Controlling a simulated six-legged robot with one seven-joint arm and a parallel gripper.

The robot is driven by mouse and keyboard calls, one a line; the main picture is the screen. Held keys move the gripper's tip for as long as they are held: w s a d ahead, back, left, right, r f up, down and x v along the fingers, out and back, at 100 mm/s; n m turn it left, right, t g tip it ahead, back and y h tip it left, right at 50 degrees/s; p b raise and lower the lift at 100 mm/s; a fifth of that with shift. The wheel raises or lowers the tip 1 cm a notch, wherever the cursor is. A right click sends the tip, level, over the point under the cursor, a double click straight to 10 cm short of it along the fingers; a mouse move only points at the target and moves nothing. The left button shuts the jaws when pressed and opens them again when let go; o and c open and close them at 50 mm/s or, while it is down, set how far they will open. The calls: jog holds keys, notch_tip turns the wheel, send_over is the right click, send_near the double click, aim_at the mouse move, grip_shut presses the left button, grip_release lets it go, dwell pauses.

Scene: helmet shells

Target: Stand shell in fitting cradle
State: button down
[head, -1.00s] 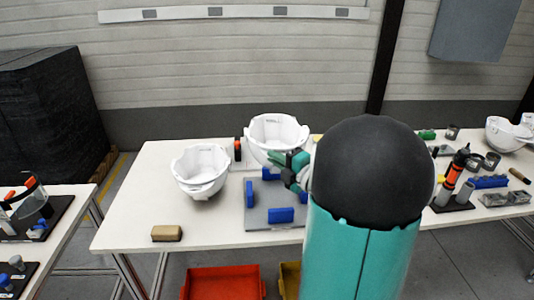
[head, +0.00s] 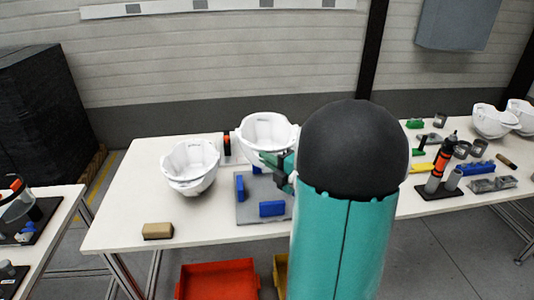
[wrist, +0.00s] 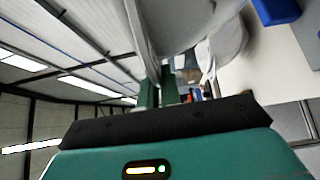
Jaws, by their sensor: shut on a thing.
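A white helmet shell (head: 266,132) is in my gripper (head: 284,162), which is shut on the near right part of its rim. The shell is open side up over the back of a grey cradle plate (head: 250,211) with blue blocks (head: 271,208). I cannot tell whether it touches the plate. In the wrist view the shell (wrist: 185,25) fills the top middle, close to the fingers. A second white shell (head: 190,168) stands on the table left of the plate. My arm hides the right part of the plate.
A tan block (head: 157,231) lies at the table's front left. An orange-and-black item (head: 227,146) stands behind the shells. Red (head: 218,280) and yellow bins are below the table edge. Tools and more shells (head: 493,121) crowd the right end.

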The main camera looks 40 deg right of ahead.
notch_tip(320, 180, down, 11)
jog(key=shift+w, duration=0.15)
dwell(0.8)
jog(key=shift+f, duration=0.95)
dwell(0.4)
jog(key=c, duration=1.5)
grip_release()
jog(key=shift+f, duration=0.1)
jog(key=s, duration=1.3)
jog(key=shift+s+d, duration=0.35)
jog(key=shift+s, duration=0.05)
